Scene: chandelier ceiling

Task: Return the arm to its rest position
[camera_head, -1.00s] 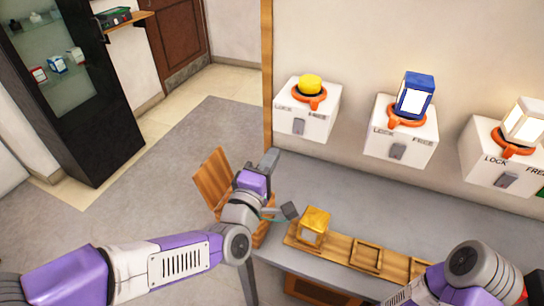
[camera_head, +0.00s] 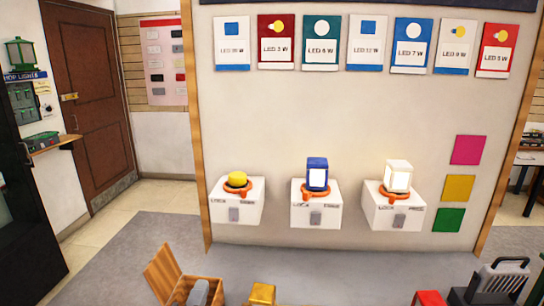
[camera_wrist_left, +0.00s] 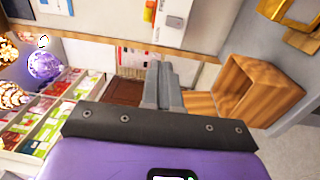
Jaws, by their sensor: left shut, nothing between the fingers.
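The rest of the left arm is below the head view. My right gripper is not in view.
Three white mounts on the wall carry a yellow lamp (camera_head: 237,179), a blue lantern (camera_head: 317,174) and a white lantern (camera_head: 398,176). A gold-topped lantern (camera_head: 262,294) stands on the grey counter (camera_head: 330,272). A red object (camera_head: 428,298) is at the lower right.

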